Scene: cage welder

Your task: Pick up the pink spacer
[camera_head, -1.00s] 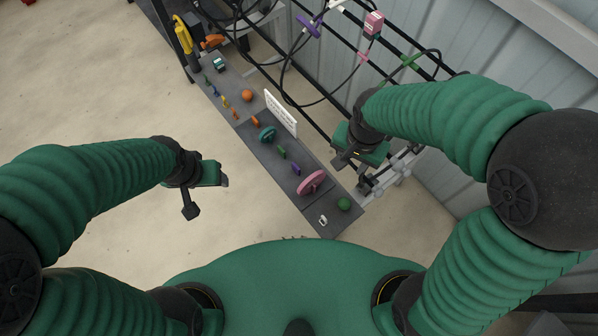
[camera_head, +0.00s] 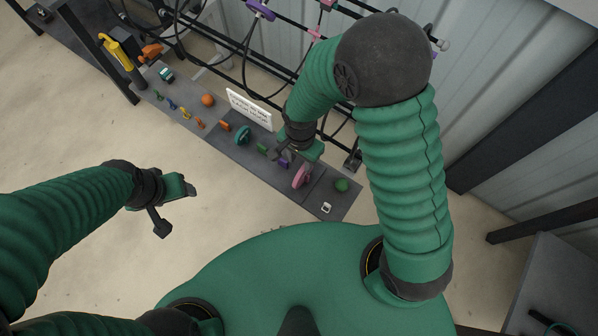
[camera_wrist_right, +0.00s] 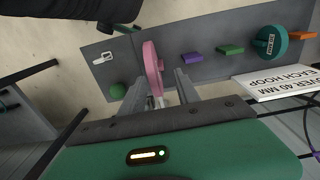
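In the right wrist view the pink spacer (camera_wrist_right: 152,66) shows just beyond and between the spread fingers of the right gripper (camera_wrist_right: 160,82). Those fingers are open and hold nothing; whether they touch the ring cannot be told. My left gripper (camera_head: 178,209) is open and empty over bare floor, left of the bench.
On the grey bench (camera_head: 318,193) stand a green ball (camera_head: 341,185), a purple block (camera_wrist_right: 192,58), a green block (camera_wrist_right: 230,49), a teal ring (camera_head: 242,135) and a white sign (camera_head: 248,107). Cables and black rails run behind. Floor in front is clear.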

